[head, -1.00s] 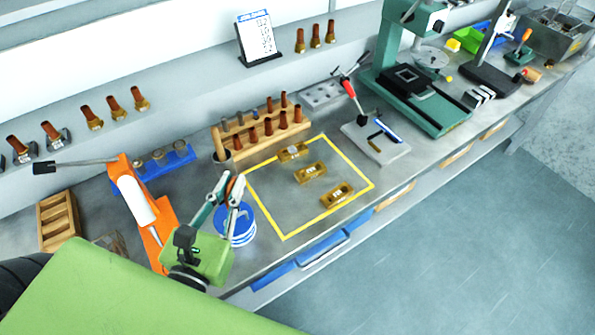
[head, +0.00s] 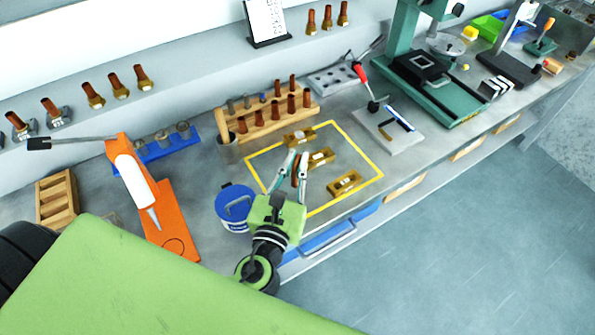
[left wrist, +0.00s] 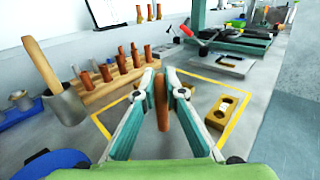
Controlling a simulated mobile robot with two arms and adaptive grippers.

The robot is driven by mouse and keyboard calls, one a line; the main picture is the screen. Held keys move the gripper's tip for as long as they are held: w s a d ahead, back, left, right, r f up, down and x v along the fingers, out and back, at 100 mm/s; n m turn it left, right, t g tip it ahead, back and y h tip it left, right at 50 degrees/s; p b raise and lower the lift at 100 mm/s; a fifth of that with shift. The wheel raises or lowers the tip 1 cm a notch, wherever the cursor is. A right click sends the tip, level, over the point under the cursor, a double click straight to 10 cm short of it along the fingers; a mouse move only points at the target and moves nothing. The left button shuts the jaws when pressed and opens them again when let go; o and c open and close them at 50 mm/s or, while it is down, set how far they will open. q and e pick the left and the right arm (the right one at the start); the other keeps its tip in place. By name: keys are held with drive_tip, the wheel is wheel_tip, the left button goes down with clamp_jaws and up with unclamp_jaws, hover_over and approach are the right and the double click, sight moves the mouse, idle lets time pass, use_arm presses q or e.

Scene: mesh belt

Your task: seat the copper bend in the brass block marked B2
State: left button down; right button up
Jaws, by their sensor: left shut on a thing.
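My left gripper (head: 294,158) is shut on the copper bend (head: 296,172). It holds the bend over the yellow-taped square, beside the middle brass block. The bend also shows between the fingers in the left wrist view (left wrist: 162,105). Three brass blocks lie inside the tape: a far one (head: 299,136), a middle one (head: 320,158) and a near one (head: 345,182). Their marks are too small to read, so I cannot tell which is B2. One brass block (left wrist: 222,108) shows right of the fingers in the left wrist view. My right gripper is not in view.
A wooden rack (head: 268,126) with several copper pieces stands behind the tape. A blue and white tub (head: 236,207) is left of my gripper. An orange tool (head: 160,215) stands farther left. A grey plate with a red-handled lever (head: 388,130) lies to the right.

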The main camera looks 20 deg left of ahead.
sight(295, 181)
use_arm(q)
drive_tip(key=shift+w+d+f, duration=0.1)
drive_tip(key=shift+w+f, duration=0.05)
drive_tip(key=shift+f, duration=1.55)
drive_tip(key=shift+f+b, duration=0.1)
drive_tip(key=shift+b, duration=0.2)
drive_tip(key=c, duration=2.1)
unclamp_jaws()
